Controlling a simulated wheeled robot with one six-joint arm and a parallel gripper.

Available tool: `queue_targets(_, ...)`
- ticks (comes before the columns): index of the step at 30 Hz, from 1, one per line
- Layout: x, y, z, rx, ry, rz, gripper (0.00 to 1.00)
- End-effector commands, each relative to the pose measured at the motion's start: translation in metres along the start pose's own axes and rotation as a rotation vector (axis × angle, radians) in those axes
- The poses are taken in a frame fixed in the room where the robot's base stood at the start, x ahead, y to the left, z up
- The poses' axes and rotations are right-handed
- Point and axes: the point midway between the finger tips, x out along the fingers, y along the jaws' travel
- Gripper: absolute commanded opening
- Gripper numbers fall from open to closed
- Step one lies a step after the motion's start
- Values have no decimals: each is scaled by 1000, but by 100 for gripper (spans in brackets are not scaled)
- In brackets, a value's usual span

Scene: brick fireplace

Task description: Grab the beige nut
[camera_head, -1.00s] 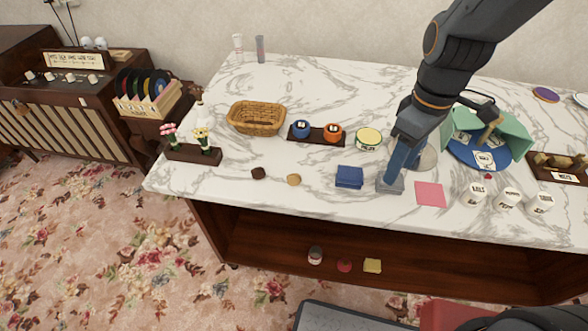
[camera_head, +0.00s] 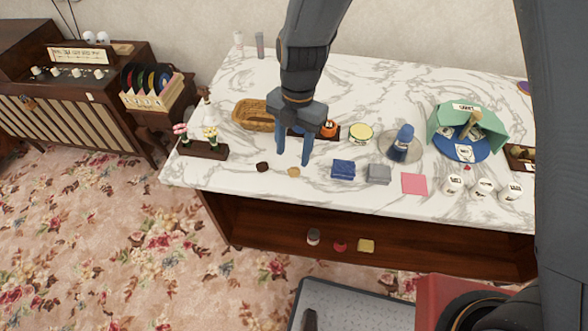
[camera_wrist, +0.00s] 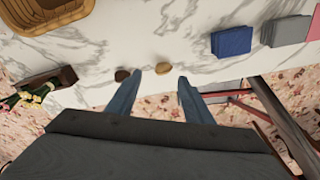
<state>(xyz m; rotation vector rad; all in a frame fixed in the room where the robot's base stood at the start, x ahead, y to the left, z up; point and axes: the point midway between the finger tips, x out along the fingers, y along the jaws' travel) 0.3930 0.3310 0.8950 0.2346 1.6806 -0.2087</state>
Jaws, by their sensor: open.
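The beige nut (camera_head: 293,172) is a small tan lump on the marble counter near its front edge. It also shows in the wrist view (camera_wrist: 163,68), a little beyond and between my fingertips. A dark brown nut (camera_head: 262,167) lies just left of it, and in the wrist view (camera_wrist: 122,75) it is beside my left fingertip. My gripper (camera_head: 293,157) is open and empty, its blue fingers pointing down above the counter close to the beige nut. In the wrist view my gripper's fingers (camera_wrist: 158,82) are spread wide apart.
A blue cloth stack (camera_head: 343,169) and a grey one (camera_head: 379,174) lie to the right. A wicker basket (camera_head: 250,115) and a dark tray with small pots (camera_head: 329,130) stand behind my gripper. A flower stand (camera_head: 203,149) is at left.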

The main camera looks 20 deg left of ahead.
Motion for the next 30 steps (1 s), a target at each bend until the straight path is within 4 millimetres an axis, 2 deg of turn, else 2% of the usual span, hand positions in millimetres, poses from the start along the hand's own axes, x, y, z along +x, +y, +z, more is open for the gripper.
queue_targets(5,12,-2,0,3,1,-1,47)
queue_targets(16,51,-7,1,4,0,0,47)
queue_targets(26,57,-7,2,4,-1,1,47)
queue_targets(30,57,-7,2,4,-1,1,26)
